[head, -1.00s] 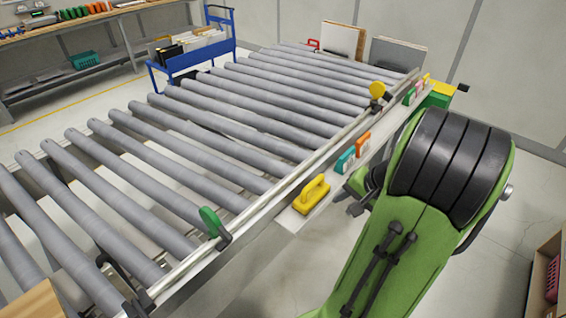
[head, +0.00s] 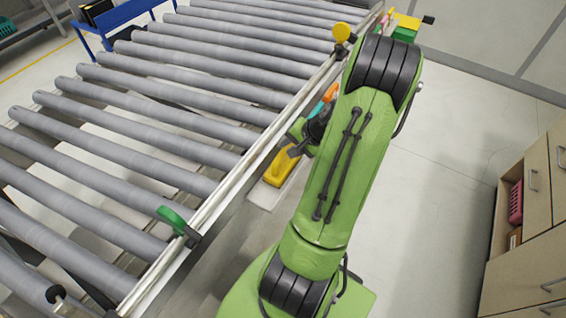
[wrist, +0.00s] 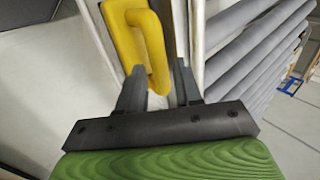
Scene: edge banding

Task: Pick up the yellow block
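The yellow block (head: 279,169), a flat piece with a raised loop handle, sits on the narrow ledge beside the roller table. In the head view my gripper (head: 294,150) is just above it and covers part of it. The yellow block (wrist: 126,38) also shows in the wrist view, with its handle reaching toward and partly between the fingers. My gripper (wrist: 160,68) is open there, one finger on each side of the handle's end. I cannot tell whether a finger touches the handle.
The roller table (head: 150,130) with its metal side rail lies left of the ledge. Orange and teal blocks are partly hidden behind my arm. Wooden drawers (head: 535,210) stand at right; the floor between is clear.

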